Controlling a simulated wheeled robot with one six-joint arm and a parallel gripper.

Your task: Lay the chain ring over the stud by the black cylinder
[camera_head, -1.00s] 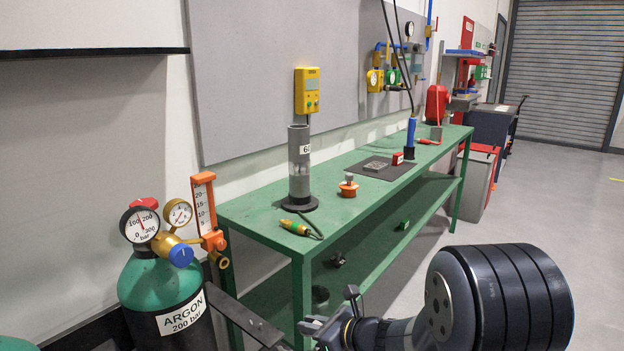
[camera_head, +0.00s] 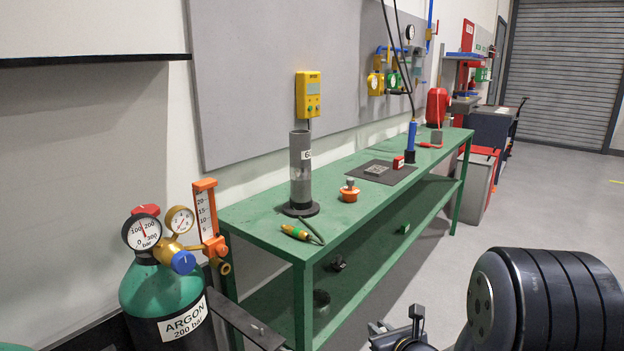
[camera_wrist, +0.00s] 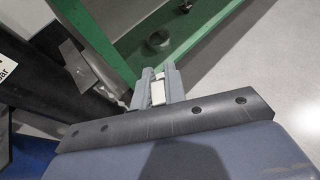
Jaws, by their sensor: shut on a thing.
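My gripper (camera_wrist: 159,72) is shut on a small pale piece (camera_wrist: 158,92) between its fingers in the wrist view. I cannot make out a ring shape, so I cannot tell for sure that it is the chain ring. In the head view my gripper (camera_head: 380,330) is low, right of the bench's near end. The black cylinder (camera_head: 182,328), with a green shoulder and an ARGON label, stands at lower left; its dark side (camera_wrist: 40,85) shows at left in the wrist view.
A grey bar (camera_head: 240,318) sticks out between the cylinder and the green bench (camera_head: 270,236). Gauges (camera_head: 142,232) and an orange-framed scale (camera_head: 205,215) top the cylinder. The lower shelf (camera_wrist: 175,25) lies ahead of the fingers. Open floor (camera_head: 440,270) is right of the bench.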

